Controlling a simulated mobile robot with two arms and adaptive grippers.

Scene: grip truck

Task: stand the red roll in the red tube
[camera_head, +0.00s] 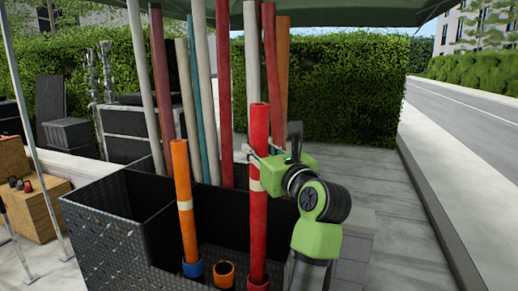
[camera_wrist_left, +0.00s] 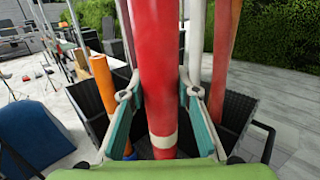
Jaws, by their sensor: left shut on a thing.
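The red roll (camera_head: 258,215) is long and upright, with a pale band around its middle. My left gripper (camera_head: 254,157) is shut on it near that band, holding it from the right side. In the left wrist view the roll (camera_wrist_left: 152,60) runs between the two teal finger pads of the gripper (camera_wrist_left: 160,97). The roll's lower end reaches down to a red tube (camera_head: 258,286) at the bottom edge of the head view. I cannot tell how deep it sits in that tube. My right gripper is not in view.
An orange roll (camera_head: 182,205) stands in a blue tube (camera_head: 193,268) to the left. An empty orange tube (camera_head: 223,270) stands between the rolls. A dark bin with metal-plate walls (camera_head: 105,245) surrounds them. Several tall poles (camera_head: 224,80) stand behind.

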